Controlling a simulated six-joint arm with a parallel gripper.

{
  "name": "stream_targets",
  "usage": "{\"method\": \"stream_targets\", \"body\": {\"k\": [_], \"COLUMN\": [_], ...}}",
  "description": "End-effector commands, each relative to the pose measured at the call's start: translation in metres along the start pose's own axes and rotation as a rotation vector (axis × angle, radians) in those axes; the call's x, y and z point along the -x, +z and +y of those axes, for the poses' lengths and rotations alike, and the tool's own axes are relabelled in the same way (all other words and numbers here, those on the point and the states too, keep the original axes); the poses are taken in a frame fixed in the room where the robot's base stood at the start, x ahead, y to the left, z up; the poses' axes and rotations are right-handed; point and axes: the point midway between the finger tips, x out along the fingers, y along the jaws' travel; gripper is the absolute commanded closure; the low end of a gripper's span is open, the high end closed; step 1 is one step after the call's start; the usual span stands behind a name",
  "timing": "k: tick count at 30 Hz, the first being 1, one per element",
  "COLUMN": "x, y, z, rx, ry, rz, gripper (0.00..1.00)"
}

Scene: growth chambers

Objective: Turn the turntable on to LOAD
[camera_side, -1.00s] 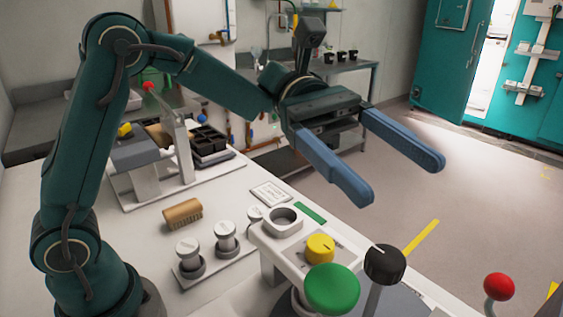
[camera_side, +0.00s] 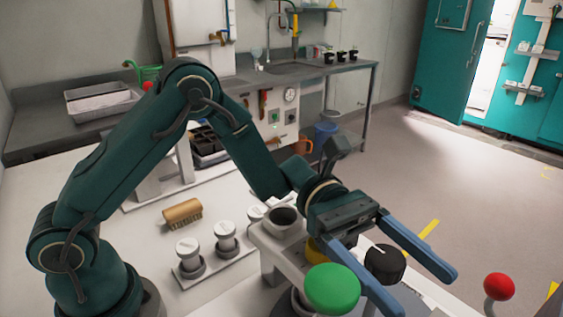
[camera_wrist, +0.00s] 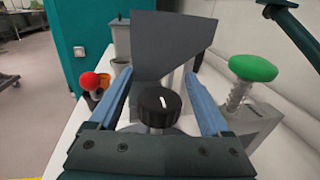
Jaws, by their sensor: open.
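A black round knob (camera_side: 385,262) with a white pointer line stands at the front right of the white bench. It also shows in the wrist view (camera_wrist: 158,106), centred between my fingers. My gripper (camera_side: 424,288) is open, its two blue fingers spread on either side of the knob with visible gaps, as the wrist view (camera_wrist: 158,82) also shows. I cannot tell how far down the fingers reach beside the knob. No LOAD mark is readable. The turntable's disc is mostly hidden by my gripper in the side view.
A green mushroom button (camera_side: 332,288) stands close to my near finger. A red ball knob (camera_side: 499,287) is to the right. A yellow knob (camera_side: 316,250) is partly hidden behind my gripper. A grey upright panel (camera_wrist: 170,45) stands beyond the black knob. A brush (camera_side: 182,213) lies on the bench.

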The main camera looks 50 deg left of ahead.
Motion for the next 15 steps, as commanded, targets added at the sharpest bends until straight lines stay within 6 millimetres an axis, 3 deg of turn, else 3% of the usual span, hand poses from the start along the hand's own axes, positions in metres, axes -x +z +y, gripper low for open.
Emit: {"method": "stream_targets", "body": {"k": [10, 11, 15], "x": [-0.0058, -0.0057, -0.0057], "y": [0.0005, 0.0005, 0.0005], "z": [0.0, 0.0, 0.0], "rx": [0.0, 0.0, 0.0], "ry": [0.001, 0.001, 0.001], "rz": [-0.001, -0.001, -0.001], "gripper": [0.19, 0.26, 0.8]}}
